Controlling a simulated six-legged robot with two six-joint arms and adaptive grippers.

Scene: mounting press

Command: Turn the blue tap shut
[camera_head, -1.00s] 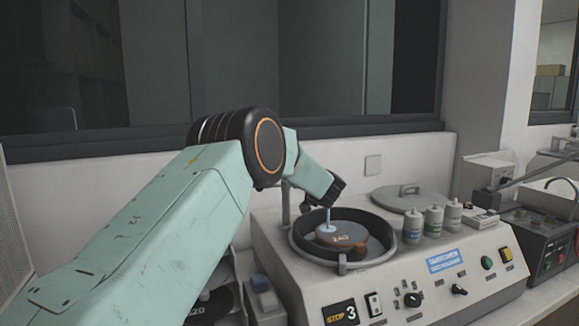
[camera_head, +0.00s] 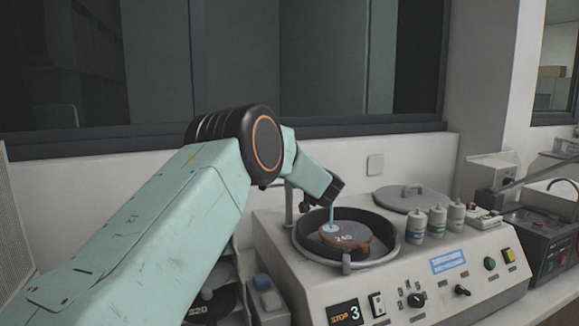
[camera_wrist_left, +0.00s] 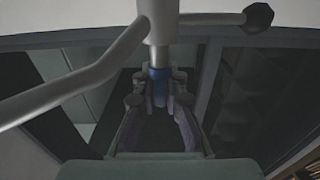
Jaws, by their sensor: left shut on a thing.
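The blue tap (camera_wrist_left: 159,74) shows in the left wrist view as a blue collar under a grey metal pipe. My left gripper (camera_wrist_left: 159,98) is shut on it, with a finger on each side. In the head view my left arm reaches over the grinding machine (camera_head: 415,285), and its wrist hides the tap and fingertips. A thin pale-blue stream (camera_head: 332,215) stands over the brown disc (camera_head: 345,238), marked 240, in the round bowl (camera_head: 388,258). My right gripper is in neither view.
A curved grey pipe (camera_wrist_left: 85,78) and a side rod with a black knob (camera_wrist_left: 258,17) lie close to my left gripper. Several bottles (camera_head: 437,220) and a round lid (camera_head: 405,197) sit on the machine. A window and wall stand behind.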

